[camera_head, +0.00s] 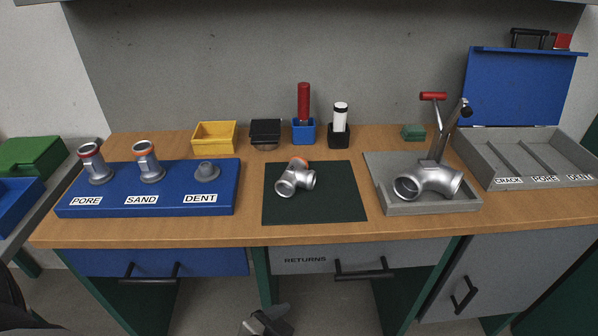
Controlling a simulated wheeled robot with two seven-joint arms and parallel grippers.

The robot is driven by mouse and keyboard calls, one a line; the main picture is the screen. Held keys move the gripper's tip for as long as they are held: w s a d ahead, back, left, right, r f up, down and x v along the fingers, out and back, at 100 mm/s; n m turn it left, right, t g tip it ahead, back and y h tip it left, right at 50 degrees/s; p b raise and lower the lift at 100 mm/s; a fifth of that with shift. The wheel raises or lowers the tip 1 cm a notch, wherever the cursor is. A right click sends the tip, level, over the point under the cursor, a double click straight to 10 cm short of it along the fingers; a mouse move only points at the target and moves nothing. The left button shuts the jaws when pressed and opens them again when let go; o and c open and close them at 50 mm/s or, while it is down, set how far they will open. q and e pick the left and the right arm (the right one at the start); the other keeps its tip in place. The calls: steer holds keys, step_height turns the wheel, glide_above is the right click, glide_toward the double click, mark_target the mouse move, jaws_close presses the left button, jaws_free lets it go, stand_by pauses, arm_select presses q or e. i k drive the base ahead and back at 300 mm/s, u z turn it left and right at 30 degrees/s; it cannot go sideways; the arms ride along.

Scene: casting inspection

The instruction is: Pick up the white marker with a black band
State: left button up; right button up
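The white marker with a black band (341,112) stands upright in a small black holder (339,137) at the back middle of the workbench. Its lower part is hidden in the holder. A grey and black part (266,321), which looks like one of my grippers, shows at the bottom edge, low in front of the bench and far from the marker. It looks like the left one, but its fingers are not clear. My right gripper is not in view.
A red marker (303,102) stands in a blue holder (303,132) left of the marker. A black box (265,134) and yellow bin (214,136) are further left. A casting lies on the dark mat (340,205) in front. A grey tray (455,208) with a pipe casting stands right.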

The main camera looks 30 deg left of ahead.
mark_target(340, 110)
steer(key=z, duration=0.1)
steer(key=k, duration=1)
steer(key=u, duration=0.85)
steer(key=i, duration=0.85)
steer(key=z, duration=0.3)
